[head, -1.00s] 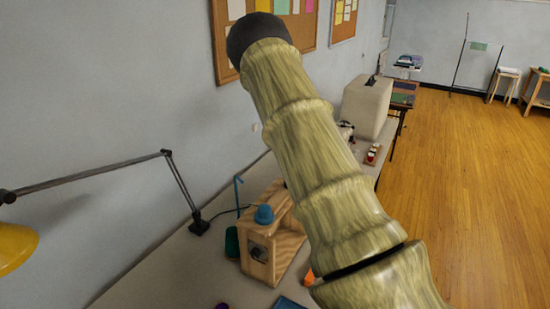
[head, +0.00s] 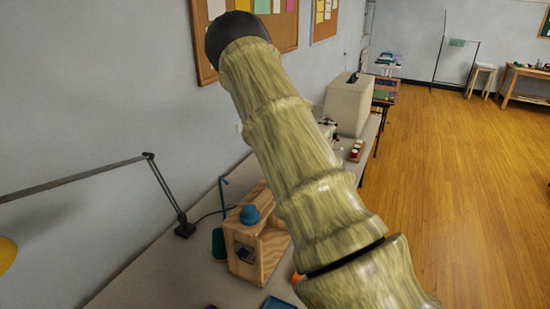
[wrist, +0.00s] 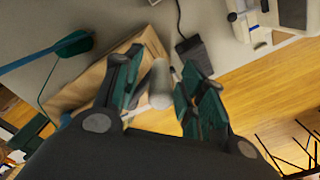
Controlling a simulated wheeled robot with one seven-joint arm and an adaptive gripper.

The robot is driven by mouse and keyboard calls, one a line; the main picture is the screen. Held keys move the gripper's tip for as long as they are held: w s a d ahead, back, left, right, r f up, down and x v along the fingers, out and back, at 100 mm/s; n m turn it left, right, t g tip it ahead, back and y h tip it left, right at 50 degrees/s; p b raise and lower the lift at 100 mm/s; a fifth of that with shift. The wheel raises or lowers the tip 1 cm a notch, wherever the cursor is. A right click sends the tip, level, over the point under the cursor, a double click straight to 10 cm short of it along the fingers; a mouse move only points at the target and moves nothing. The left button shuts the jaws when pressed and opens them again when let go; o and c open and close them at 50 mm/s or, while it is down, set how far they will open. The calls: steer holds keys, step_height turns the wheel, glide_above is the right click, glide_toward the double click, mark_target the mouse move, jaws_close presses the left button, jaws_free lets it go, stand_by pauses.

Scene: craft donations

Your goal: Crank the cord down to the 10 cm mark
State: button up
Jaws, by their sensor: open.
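A wooden box-shaped device (head: 268,245) with a blue knob (head: 250,215) on top and a dark square fitting (head: 243,252) on its end stands on the table, partly hidden by my arm. In the wrist view its wooden body (wrist: 90,85) lies at the left. My gripper (wrist: 160,74) is open, with its dark teal fingers apart. A pale grey cylinder (wrist: 160,85), like a crank handle, shows between the fingers; I cannot tell whether they touch it. The head view does not show my gripper. I cannot make out the cord or a 10 cm mark.
A desk lamp (head: 165,200) stands at the left by the wall. A dark pedal-like block (wrist: 193,50) lies near the fingers in the wrist view. A large pale box (head: 347,105) and a small rack (head: 357,150) stand farther along the table.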

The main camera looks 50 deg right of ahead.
step_height(320, 180, up, 12)
steer(key=shift+d+f, duration=0.1)
steer(key=shift+f, duration=0.1)
stand_by(1.0)
